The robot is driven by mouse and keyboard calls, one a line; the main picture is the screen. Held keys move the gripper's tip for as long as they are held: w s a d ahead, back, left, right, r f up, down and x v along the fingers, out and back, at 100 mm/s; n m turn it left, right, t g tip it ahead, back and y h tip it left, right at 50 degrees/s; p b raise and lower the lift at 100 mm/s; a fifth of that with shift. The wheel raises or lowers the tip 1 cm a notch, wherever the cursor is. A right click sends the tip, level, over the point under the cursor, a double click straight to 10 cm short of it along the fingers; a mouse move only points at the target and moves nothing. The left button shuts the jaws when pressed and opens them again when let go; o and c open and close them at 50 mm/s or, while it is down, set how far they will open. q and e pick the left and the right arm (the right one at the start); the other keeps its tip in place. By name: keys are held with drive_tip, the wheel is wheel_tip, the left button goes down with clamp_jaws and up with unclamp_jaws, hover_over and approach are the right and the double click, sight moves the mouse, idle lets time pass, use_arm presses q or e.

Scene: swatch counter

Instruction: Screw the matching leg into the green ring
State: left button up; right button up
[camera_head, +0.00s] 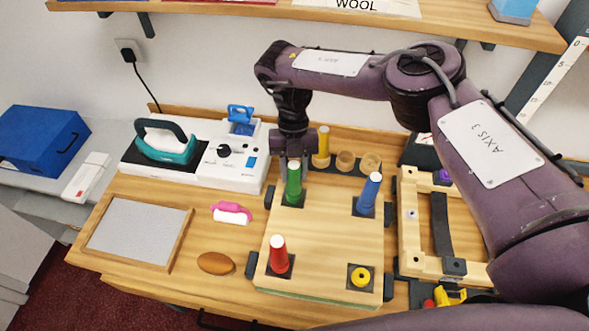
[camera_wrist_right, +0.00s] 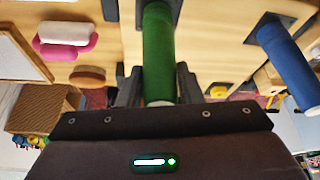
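The green leg (camera_head: 293,185) stands upright at the black square (camera_head: 297,200) on the back left of the wooden board (camera_head: 320,235). The green ring is hidden beneath it. My right gripper (camera_head: 292,162) points down over the leg, its fingers closed on both sides of the upper part. The right wrist view shows the green leg (camera_wrist_right: 158,45) between the dark fingers (camera_wrist_right: 158,88). A yellow leg (camera_head: 321,148) stands in the rack behind. My left gripper is out of view.
A blue leg (camera_head: 368,190) and a red leg (camera_head: 278,252) stand on the board. A yellow ring (camera_head: 361,277) has no leg. The rack's other holes (camera_head: 345,160) are empty. An iron station (camera_head: 195,155) stands left; a wooden frame (camera_head: 412,235) lies right.

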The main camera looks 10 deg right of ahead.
drive_tip(key=c, duration=0.5)
drive_tip(key=m+p, duration=0.2)
drive_tip(key=m+y+p, duration=0.1)
drive_tip(key=p, duration=0.1)
drive_tip(key=m+y+p, duration=0.1)
drive_tip(key=m+p, duration=0.1)
drive_tip(key=shift+s+d+r+m+t, duration=0.2)
drive_tip(key=shift+r+m+t, duration=0.1)
drive_tip(key=shift+r+t, duration=0.1)
clamp_jaws()
drive_tip(key=shift+w+f+m+b, duration=0.1)
drive_tip(key=shift+f+m+b, duration=0.4)
drive_tip(key=shift+m+b, duration=0.15)
drive_tip(key=m+t+y, duration=0.1)
drive_tip(key=m, duration=0.3)
drive_tip(key=shift+m+t, duration=0.35)
drive_tip(key=shift+t, duration=0.05)
drive_tip(key=m+t, duration=0.1)
drive_tip(key=m, duration=0.2)
drive_tip(key=shift+y, duration=0.3)
drive_tip(key=o, duration=1)
unclamp_jaws()
drive_tip(key=shift+c, duration=0.2)
